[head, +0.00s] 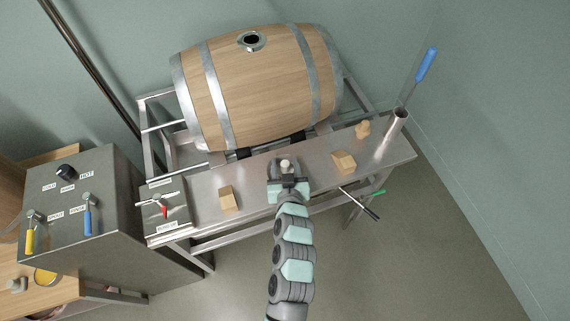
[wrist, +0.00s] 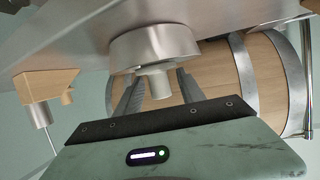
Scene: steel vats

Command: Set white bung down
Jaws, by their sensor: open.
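The white bung (head: 285,163) is on the steel shelf (head: 258,178) in front of the barrel, between my gripper's fingers. In the wrist view the bung (wrist: 154,48) appears as a wide pale disc with a narrower knob pointing toward my gripper. Its wide end appears to rest on the shelf, which shows upside down at the top. My gripper (head: 286,168) is open, with one finger on each side of the knob and a visible gap on both sides. The fingers also show in the wrist view (wrist: 157,80).
A wooden barrel (head: 255,85) with an open bunghole (head: 251,41) lies behind the shelf. Wooden blocks (head: 228,198) (head: 344,162) (head: 363,129) stand on both sides of my gripper. A steel tube (head: 394,127) holds a blue-handled tool (head: 426,64). A valve panel (head: 165,213) is at left.

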